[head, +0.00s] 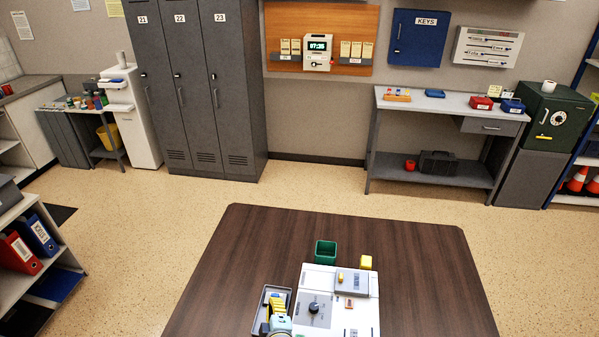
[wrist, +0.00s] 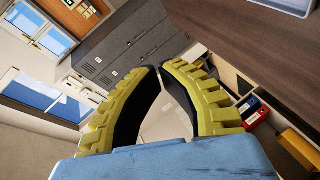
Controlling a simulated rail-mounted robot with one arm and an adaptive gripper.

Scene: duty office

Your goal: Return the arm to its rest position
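My gripper (wrist: 162,68) fills the lower middle of the wrist view, with two yellow-green ribbed fingers, black inner pads and a light blue body. The fingers bow apart, their tips come near each other with a narrow gap, and nothing is held between them. In the head view, a light blue part with yellow pieces shows at the bottom, by a grey tray (head: 260,311); it looks like my gripper, but most of the arm is out of view.
A dark wooden table (head: 220,280) carries a white machine (head: 364,318), a green bin (head: 325,252) and a yellow block (head: 366,262). Grey lockers (head: 190,80), a side bench (head: 450,101) and a binder shelf (head: 20,285) stand around it. The table's right side is clear.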

